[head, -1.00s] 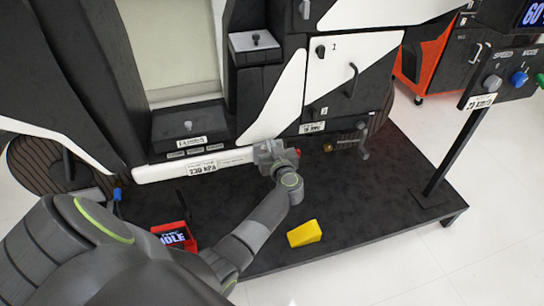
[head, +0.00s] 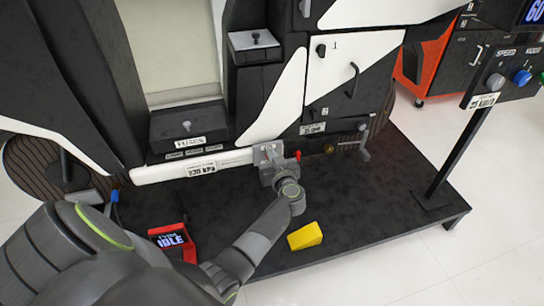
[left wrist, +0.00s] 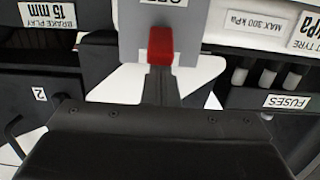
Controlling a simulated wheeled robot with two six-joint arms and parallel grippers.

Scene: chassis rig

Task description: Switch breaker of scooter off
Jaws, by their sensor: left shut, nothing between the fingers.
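The breaker shows in the left wrist view as a grey plate (left wrist: 190,22) with a red lever (left wrist: 160,45). Lettering at the plate's top edge is cut off by the frame. My left gripper (left wrist: 160,90) is shut and empty, with its dark fingers right at the near end of the red lever. I cannot tell whether they touch it. In the head view the left gripper (head: 271,168) is at the scooter's low white side bar, in front of the grey plate (head: 268,152). The gripper hides much of the breaker there. My right gripper is out of view.
The scooter stands on a dark platform (head: 350,220). A yellow wedge (head: 305,236) and a red box with a screen reading IDLE (head: 174,241) lie near its front. A control panel on a post (head: 455,160) stands at the right. The platform between wedge and post is clear.

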